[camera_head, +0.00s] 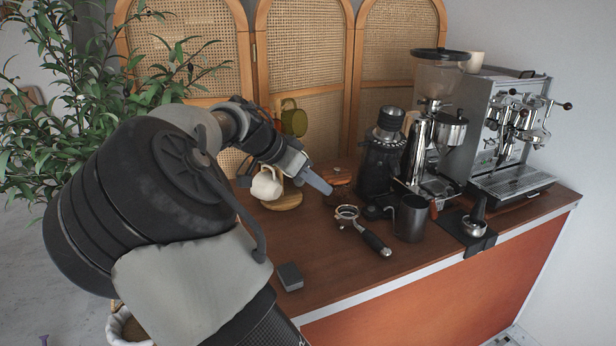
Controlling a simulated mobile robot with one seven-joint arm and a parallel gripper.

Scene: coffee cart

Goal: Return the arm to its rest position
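My arm reaches in from the lower left over the brown counter (350,281). My gripper (317,182) is at its far end, above the counter and in front of the round wooden base (285,203) of what looks like a mug stand. A white mug (265,187) shows just left of the gripper, over that base. An olive-green mug (294,121) shows higher up behind the wrist. The gripper's fingers overlap in this view, so their opening is hidden. I cannot tell whether the gripper touches the white mug.
A portafilter (348,213), a dark metal cup (410,218), a black grinder (379,165) and a tall grinder (437,80) stand right of the gripper. An espresso machine (505,125) is farther right. A small grey box (290,276) lies near the front edge. A plant (75,100) stands left.

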